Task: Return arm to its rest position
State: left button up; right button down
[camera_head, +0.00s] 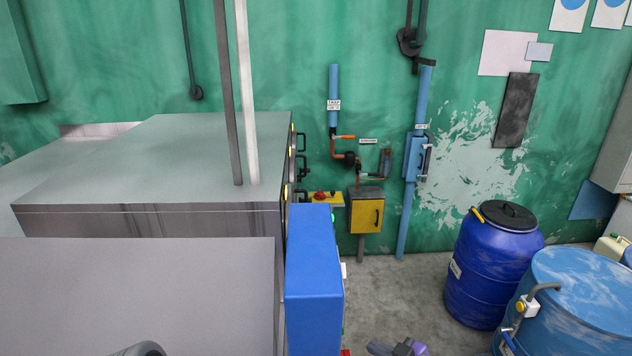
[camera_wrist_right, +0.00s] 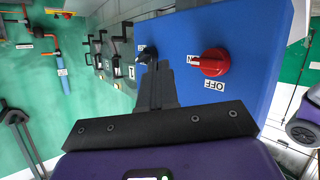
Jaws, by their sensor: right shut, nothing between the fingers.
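My right gripper (camera_head: 378,347) shows at the bottom edge of the head view, right of the blue control box (camera_head: 314,262). Only its dark fingers and some purple housing are in frame. In the right wrist view its dark fingers (camera_wrist_right: 157,72) are together and empty. They overlap the face of the blue box (camera_wrist_right: 245,45), near a black knob (camera_wrist_right: 147,54); I cannot tell whether they touch it. A red knob (camera_wrist_right: 210,62) with an upside-down "OFF" label is beside them. A dark rounded part shows at the bottom left of the head view; my left gripper is not identifiable.
Large grey machines (camera_head: 140,270) fill the left. A dark blue drum (camera_head: 492,270) and a lighter blue drum (camera_head: 575,310) stand at the right. A yellow box (camera_head: 366,212) and pipes (camera_head: 405,220) are on the green wall. Grey floor (camera_head: 400,290) is clear between.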

jog(key=s+a+f+m+g+h+b, duration=0.1)
jog(key=s+f+m+g+h+b, duration=0.2)
jog(key=f, duration=1)
jog(key=s+a+f+m+g+h+b, duration=0.1)
jog(key=s+f+m+b, duration=0.3)
jog(key=f, duration=1)
pick_arm(q)
notch_tip(320, 180, down, 11)
jog(key=b, duration=0.2)
jog(key=shift+b, duration=0.3)
pick_arm(e)
jog(key=s+a+f+m+g, duration=0.1)
jog(key=s+f+m+g, duration=0.2)
jog(key=s+f, duration=0.3)
jog(key=s+a+f+m+g+h, duration=0.1)
jog(key=s+a+f+m+g, duration=0.1)
jog(key=s+f, duration=0.4)
jog(key=s+m, duration=0.1)
jog(key=s, duration=0.2)
jog(key=shift+f+g, duration=0.3)
jog(key=shift+g, duration=0.1)
